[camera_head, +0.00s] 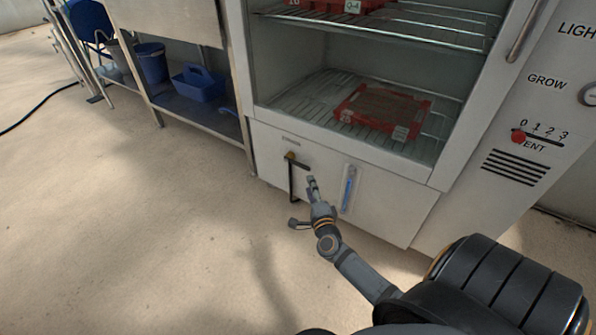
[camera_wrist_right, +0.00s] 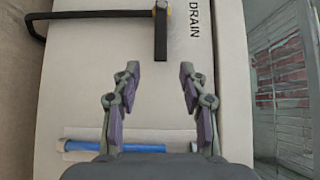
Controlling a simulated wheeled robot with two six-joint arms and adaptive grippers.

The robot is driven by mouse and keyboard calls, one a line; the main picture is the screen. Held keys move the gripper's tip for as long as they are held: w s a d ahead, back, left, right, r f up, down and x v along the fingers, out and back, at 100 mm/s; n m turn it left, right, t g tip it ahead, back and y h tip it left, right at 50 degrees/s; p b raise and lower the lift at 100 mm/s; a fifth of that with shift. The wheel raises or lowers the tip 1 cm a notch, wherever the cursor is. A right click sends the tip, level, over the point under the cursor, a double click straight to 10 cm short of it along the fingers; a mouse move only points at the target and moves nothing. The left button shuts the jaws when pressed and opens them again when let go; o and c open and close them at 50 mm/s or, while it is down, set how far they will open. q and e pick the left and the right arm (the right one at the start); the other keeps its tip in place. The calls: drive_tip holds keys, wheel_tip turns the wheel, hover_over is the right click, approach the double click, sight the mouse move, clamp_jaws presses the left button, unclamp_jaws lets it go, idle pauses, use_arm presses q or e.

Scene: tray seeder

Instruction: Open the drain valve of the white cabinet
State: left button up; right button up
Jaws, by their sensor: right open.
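The white cabinet (camera_head: 270,143) stands ahead of me. Its drain valve (camera_head: 290,156) is low on the front panel, with a yellowish body, a dark lever (camera_head: 301,164) sticking out to the right and a black pipe (camera_head: 292,185) running down. In the right wrist view the lever (camera_wrist_right: 161,38) lies beside the DRAIN label, its free end just beyond and between my fingertips. My right gripper (camera_head: 304,203) is open and empty, below and right of the valve; its spread fingers (camera_wrist_right: 160,78) show in the wrist view, apart from the lever. My left gripper is out of view.
A blue sight tube (camera_head: 348,190) is right of the valve on the same panel; it shows below my fingers in the wrist view (camera_wrist_right: 118,146). A red tray (camera_head: 352,101) sits on the wire shelf above. A steel bench with blue containers (camera_head: 199,84) stands left. The floor before it is clear.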

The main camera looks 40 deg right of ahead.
sight(305, 168)
drive_tip(key=b+x, duration=0.2)
drive_tip(key=x, duration=0.6)
drive_tip(key=shift+f+b, duration=0.1)
drive_tip(key=shift+b, duration=0.25)
drive_tip(key=shift+w+d, duration=0.15)
drive_tip(key=shift+w, duration=0.2)
clamp_jaws()
